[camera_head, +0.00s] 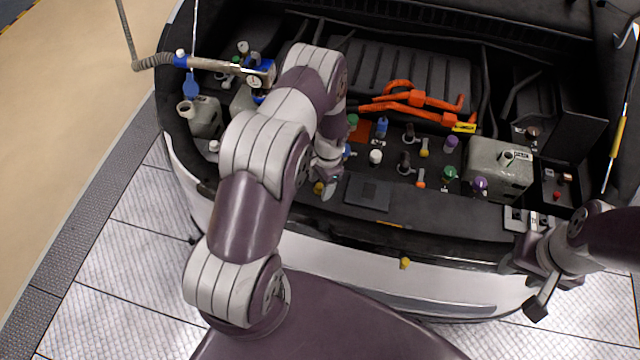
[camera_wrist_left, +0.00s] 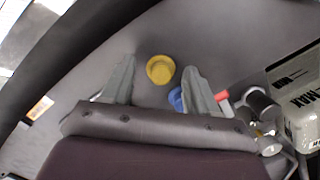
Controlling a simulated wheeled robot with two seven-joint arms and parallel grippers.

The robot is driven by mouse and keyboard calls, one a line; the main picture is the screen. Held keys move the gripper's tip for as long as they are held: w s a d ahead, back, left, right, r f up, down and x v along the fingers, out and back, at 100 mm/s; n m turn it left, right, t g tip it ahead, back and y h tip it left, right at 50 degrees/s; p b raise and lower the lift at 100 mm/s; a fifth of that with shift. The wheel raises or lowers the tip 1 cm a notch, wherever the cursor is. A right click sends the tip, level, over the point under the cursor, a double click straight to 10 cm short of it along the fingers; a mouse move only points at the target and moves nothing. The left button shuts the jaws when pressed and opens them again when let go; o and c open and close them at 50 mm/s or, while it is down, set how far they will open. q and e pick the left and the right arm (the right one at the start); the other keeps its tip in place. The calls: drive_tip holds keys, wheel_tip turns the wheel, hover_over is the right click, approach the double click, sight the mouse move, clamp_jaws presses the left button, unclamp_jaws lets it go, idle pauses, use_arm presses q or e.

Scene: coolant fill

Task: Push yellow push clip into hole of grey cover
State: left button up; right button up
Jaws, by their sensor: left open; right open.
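A round yellow push clip (camera_wrist_left: 160,69) shows in the left wrist view against the smooth grey cover (camera_wrist_left: 228,38). It lies between the lines of my left gripper's two spread fingers (camera_wrist_left: 155,82), apart from both. In the head view a yellow clip (camera_head: 319,187) shows beside my left gripper (camera_head: 328,184), low over the front of the engine bay. My left gripper is open and empty. My right gripper (camera_head: 530,287) is open and empty at the front right of the car. I cannot make out the hole.
Coloured caps, orange cables (camera_head: 415,98) and a grey reservoir (camera_head: 498,168) crowd the bay right of my left arm. A blue part (camera_wrist_left: 176,99) is partly behind one left finger. A hose with a metal nozzle (camera_head: 220,66) lies across the back left.

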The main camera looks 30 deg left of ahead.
use_arm(q)
drive_tip(key=shift+a, duration=0.1)
clamp_jaws()
drive_tip(key=shift+r, duration=0.1)
